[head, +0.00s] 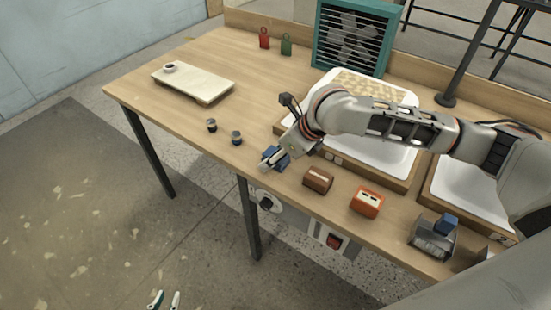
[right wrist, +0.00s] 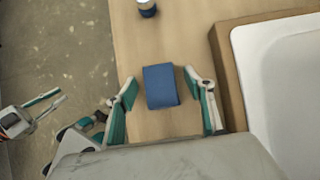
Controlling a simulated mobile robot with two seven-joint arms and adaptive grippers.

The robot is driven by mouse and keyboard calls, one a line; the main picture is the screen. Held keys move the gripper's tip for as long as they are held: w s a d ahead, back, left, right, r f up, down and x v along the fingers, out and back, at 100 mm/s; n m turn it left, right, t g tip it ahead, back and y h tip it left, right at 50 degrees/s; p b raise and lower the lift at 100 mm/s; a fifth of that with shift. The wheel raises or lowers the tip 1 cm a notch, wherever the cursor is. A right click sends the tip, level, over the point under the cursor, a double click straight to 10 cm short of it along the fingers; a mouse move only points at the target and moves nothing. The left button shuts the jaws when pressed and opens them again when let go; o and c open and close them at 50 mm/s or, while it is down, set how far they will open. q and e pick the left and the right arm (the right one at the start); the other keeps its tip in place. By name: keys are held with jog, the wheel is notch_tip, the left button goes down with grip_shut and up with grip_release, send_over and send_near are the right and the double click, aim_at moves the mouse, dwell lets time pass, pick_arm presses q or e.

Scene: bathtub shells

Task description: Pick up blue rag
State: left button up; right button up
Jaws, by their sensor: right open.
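The blue rag (head: 281,161) lies folded on the wooden table's front part, partly covered by my right gripper in the head view. In the right wrist view the blue rag (right wrist: 161,87) shows whole, as a small block. My right gripper (right wrist: 160,78) is open, one finger on each side of the rag, with visible gaps on both sides. My left gripper (head: 165,300) is at the bottom of the head view, open and empty, off the table and over the floor. It also shows at the left edge of the right wrist view (right wrist: 48,106).
White basins in wooden frames stand right of the rag; one frame's edge (right wrist: 222,75) is close. A brown item (head: 318,179), a red item (head: 367,201) and a grey metal holder (head: 433,236) line the front edge. Two small dark jars (head: 236,138) stand left. A board (head: 193,82) lies farther back.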

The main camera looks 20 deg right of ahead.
jog(key=c, duration=1.2)
jog(key=shift+r, duration=0.1)
notch_tip(320, 180, up, 20)
jog(key=p, duration=0.4)
jog(key=shift+o, duration=0.6)
